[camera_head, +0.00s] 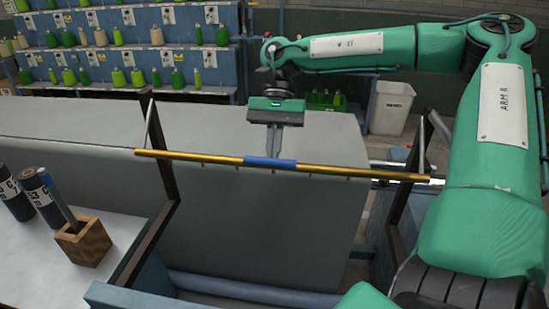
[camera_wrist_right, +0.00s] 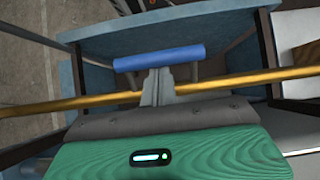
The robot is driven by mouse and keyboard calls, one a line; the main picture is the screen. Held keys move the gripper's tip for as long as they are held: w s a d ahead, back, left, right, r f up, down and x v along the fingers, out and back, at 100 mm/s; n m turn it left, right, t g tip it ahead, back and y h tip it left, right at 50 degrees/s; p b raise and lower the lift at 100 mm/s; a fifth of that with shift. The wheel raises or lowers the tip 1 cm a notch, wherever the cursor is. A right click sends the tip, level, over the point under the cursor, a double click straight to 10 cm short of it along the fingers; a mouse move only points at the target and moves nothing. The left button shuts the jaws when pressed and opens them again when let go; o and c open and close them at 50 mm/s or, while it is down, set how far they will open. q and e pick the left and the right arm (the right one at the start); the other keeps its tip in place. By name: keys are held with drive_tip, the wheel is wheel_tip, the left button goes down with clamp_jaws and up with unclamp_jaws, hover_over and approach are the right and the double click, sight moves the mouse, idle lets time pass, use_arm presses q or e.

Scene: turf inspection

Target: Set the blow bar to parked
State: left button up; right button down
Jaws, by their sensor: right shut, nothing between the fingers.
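The blow bar (camera_head: 212,157) is a thin brass-coloured bar running crosswise between two dark uprights. A blue grip (camera_head: 270,162) is at its middle. In the right wrist view the brass bar (camera_wrist_right: 60,105) crosses the picture, and the blue grip (camera_wrist_right: 160,57) stands off it on short posts. My right gripper (camera_head: 275,150) points down just behind the grip, with its fingers shut and empty. In the right wrist view the fingertips (camera_wrist_right: 158,76) overlap the bar and end close to the grip; I cannot tell whether they touch. My left gripper is not in view.
A grey sheet (camera_head: 265,225) hangs below and behind the bar. A white table (camera_head: 30,260) at left holds dark cylinders (camera_head: 37,197) and a wooden block (camera_head: 83,243) with a rod. A rack of green spools (camera_head: 130,55) and a white bin (camera_head: 390,107) stand behind.

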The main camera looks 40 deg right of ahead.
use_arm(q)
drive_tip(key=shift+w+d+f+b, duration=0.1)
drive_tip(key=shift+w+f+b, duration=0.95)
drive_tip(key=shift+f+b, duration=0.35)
use_arm(e)
drive_tip(key=shift+g+y, duration=0.4)
drive_tip(key=shift+s+a+r, duration=0.15)
drive_tip(key=shift+a+r, duration=0.05)
drive_tip(key=shift+r, duration=0.65)
drive_tip(key=shift+s+a+r, duration=0.15)
drive_tip(key=shift+r, duration=0.75)
drive_tip(key=shift+s+a+r, duration=0.15)
drive_tip(key=shift+a+r, duration=0.05)
drive_tip(key=shift+r, duration=0.65)
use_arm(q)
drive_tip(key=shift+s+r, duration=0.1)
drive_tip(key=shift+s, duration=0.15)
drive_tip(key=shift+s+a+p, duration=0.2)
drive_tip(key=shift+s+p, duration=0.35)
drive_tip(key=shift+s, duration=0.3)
use_arm(e)
drive_tip(key=v, duration=1.4)
